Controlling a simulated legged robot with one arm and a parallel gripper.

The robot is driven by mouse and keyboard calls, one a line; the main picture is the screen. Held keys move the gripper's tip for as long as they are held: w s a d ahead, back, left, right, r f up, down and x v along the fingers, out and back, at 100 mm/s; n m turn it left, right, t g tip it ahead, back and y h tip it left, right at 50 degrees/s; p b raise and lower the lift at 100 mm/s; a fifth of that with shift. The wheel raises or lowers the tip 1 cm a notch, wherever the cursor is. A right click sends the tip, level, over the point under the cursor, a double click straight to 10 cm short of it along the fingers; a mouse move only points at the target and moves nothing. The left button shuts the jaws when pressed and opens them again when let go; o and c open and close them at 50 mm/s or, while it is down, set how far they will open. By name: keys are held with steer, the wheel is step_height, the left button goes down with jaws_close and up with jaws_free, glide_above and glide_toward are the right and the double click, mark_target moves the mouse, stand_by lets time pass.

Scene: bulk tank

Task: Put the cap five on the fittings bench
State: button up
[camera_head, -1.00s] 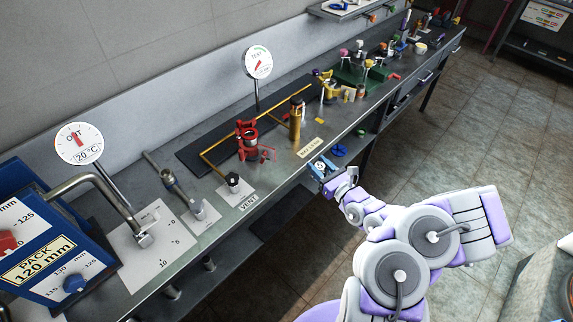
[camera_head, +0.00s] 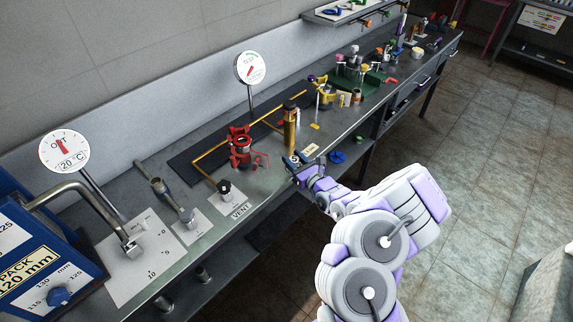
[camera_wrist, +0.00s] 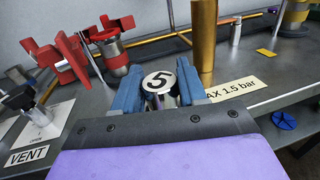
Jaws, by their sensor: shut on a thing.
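Cap five is a round metal cap with a white top marked 5; it shows in the wrist view (camera_wrist: 159,82) between the blue fingers of my gripper (camera_wrist: 158,92). My gripper is shut on it, and the cap's top faces up. In the head view my gripper (camera_head: 296,160) is at the front edge of the steel bench (camera_head: 190,262), near the MAX 1.5 bar label. The cap's lower part is hidden by the gripper. I cannot tell whether it touches the bench top.
A red clamp fitting (camera_head: 240,148) and a brass column (camera_head: 289,125) stand just behind my gripper. A blue knob (camera_head: 337,157) is to the right. The VENT valve (camera_head: 224,187) is to the left. Several small fittings crowd the far bench; tiled floor is clear at right.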

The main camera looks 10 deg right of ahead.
steer(key=w+a, duration=0.2)
steer(key=a, duration=0.1)
steer(key=shift+w+a+f+b, duration=0.1)
steer(key=shift+w+f+b, duration=0.05)
steer(key=shift+w+b, duration=0.2)
steer(key=shift+w+a+f, duration=0.15)
steer(key=shift+w+f, duration=0.05)
steer(key=shift+f, duration=0.1)
steer(key=f, duration=0.1)
steer(key=f+b, duration=0.1)
steer(key=f, duration=0.1)
steer(key=shift+d, duration=0.65)
steer(key=o, duration=0.7)
steer(key=shift+a, duration=0.15)
steer(key=o, duration=0.4)
steer(key=shift+a, duration=0.3)
steer(key=shift+o, duration=0.2)
steer(key=shift+d, duration=0.15)
steer(key=shift+d, duration=0.1)
